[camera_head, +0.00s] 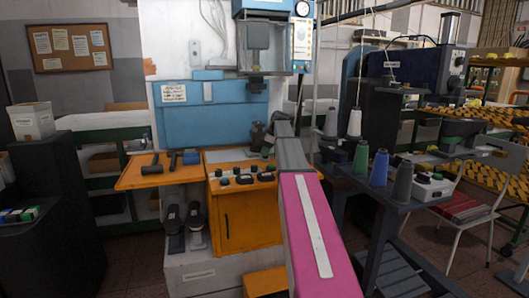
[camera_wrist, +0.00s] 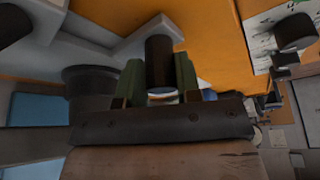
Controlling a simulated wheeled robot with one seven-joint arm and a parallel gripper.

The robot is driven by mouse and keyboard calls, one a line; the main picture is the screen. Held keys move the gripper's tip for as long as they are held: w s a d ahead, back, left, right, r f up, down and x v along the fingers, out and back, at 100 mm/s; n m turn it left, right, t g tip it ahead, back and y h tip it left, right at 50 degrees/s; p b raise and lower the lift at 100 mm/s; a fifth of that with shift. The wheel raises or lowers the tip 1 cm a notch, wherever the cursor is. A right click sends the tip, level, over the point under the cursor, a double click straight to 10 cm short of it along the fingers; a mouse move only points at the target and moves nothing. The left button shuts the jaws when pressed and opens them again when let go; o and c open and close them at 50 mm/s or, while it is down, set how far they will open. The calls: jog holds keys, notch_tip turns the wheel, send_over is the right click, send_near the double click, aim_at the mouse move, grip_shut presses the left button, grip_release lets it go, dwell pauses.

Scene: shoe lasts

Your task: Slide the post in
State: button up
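A dark round post (camera_wrist: 160,62) sits between the two green fingers of my gripper (camera_wrist: 159,76) in the wrist view. A finger lies against each side of it, so the gripper looks shut on the post. A pale ring shows at the post's near end. The post's far end lies by a grey angled bracket (camera_wrist: 112,42), and I cannot tell whether they touch. In the head view my arm reaches towards the blue press machine (camera_head: 215,118); my gripper cannot be made out there. A dark upright fitting (camera_head: 258,135) stands under the press head.
An orange bench (camera_head: 140,178) holds hammers and a row of dark knobs on its control box (camera_head: 240,180). To the right, a dark table (camera_head: 385,200) carries thread cones, including a green cone (camera_head: 361,157) and a blue cone (camera_head: 379,167). A chair (camera_head: 470,205) stands further right.

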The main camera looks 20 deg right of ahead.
jog(key=o, duration=0.3)
jog(key=shift+d, duration=0.25)
jog(key=v, duration=1)
jog(key=shift+r, duration=0.35)
jog(key=shift+s+d, duration=0.1)
jog(key=shift+d, duration=0.05)
